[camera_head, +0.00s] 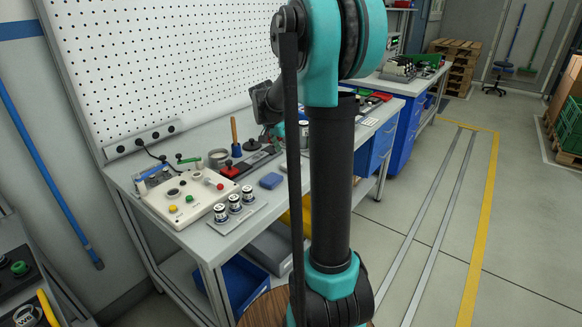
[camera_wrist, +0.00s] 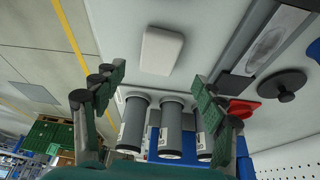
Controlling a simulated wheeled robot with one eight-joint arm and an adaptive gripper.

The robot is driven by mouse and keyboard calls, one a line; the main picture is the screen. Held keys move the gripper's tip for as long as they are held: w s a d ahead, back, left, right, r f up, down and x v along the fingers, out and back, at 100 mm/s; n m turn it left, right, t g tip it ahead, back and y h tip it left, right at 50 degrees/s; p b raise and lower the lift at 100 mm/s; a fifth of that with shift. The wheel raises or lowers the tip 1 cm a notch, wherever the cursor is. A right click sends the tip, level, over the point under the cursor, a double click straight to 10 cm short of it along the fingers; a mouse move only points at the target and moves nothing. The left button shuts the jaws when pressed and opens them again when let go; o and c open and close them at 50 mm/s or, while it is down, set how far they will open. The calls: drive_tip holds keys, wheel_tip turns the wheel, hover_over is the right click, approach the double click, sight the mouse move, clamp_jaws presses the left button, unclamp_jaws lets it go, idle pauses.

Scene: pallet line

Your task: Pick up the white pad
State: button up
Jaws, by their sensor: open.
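The white pad (camera_wrist: 162,51) is a small flat block with rounded corners, lying on the grey table top in the wrist view. It is beyond my open gripper (camera_wrist: 158,79), near the middle between the fingertips and apart from them. Nothing is between the fingers at the pad. In the head view I cannot make out the pad; my arm covers part of the table. There, my gripper is mostly hidden behind my arm, over the workbench.
Several grey cylinders (camera_wrist: 134,122) stand close to the fingers. A black disc with a knob (camera_wrist: 283,84), a red part (camera_wrist: 241,108) and a long grey tray (camera_wrist: 241,58) lie to the right.

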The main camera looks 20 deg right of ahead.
sight(292, 163)
drive_tip(key=shift+x, duration=2.8)
drive_tip(key=shift+s+d+r, duration=0.1)
drive_tip(key=c, duration=1.1)
drive_tip(key=shift+c, duration=0.2)
drive_tip(key=shift+r, duration=0.1)
wheel_tip(292, 163, up, 20)
